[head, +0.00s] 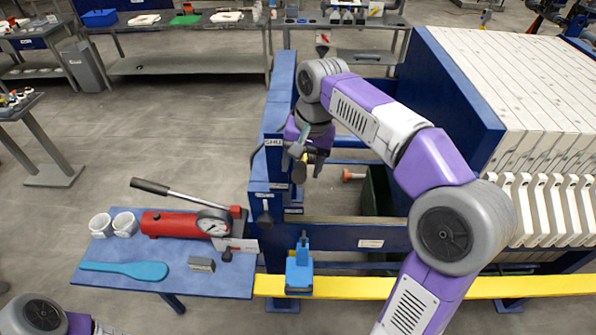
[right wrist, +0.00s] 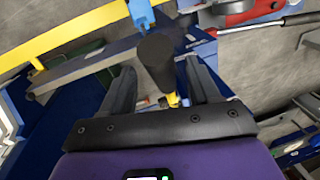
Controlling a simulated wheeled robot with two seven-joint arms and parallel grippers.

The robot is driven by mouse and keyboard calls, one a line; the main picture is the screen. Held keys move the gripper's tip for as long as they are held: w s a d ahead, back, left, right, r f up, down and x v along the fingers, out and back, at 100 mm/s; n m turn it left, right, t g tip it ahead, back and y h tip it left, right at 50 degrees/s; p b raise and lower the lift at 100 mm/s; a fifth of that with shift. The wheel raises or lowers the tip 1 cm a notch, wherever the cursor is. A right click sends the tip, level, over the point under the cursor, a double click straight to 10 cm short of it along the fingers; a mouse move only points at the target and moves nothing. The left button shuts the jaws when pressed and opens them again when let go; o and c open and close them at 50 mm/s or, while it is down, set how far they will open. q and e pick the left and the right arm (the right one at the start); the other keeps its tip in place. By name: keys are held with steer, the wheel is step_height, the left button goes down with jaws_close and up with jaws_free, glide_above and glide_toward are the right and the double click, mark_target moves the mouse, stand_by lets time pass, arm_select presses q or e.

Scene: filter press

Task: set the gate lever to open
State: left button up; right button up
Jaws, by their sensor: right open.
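The gate lever (right wrist: 157,62), with a thick black grip and a yellow stem, stands between the fingers of my right gripper (right wrist: 160,68) in the right wrist view. The fingers are apart, with a gap visible on both sides of the grip. In the head view my right gripper (head: 303,160) points down beside the blue post (head: 278,110) of the press, and the lever is mostly hidden there. A white label (head: 273,142) on the post, partly covered, begins with "SHU". My left gripper is out of view.
A blue side table (head: 180,283) holds a red hand pump (head: 185,224), a turquoise paddle (head: 125,270), white rolls (head: 112,224) and a grey block (head: 201,264). A yellow rail (head: 400,288) and a blue clamp-like device (head: 299,272) lie in front. Press plates (head: 540,80) stand right.

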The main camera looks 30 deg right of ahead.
steer(key=f, duration=0.3)
steer(key=shift+w+a+f, duration=0.1)
steer(key=shift+w+a, duration=0.1)
steer(key=shift+w, duration=0.1)
steer(key=shift+s, duration=0.1)
steer(key=shift+c, duration=0.4)
jaws_close()
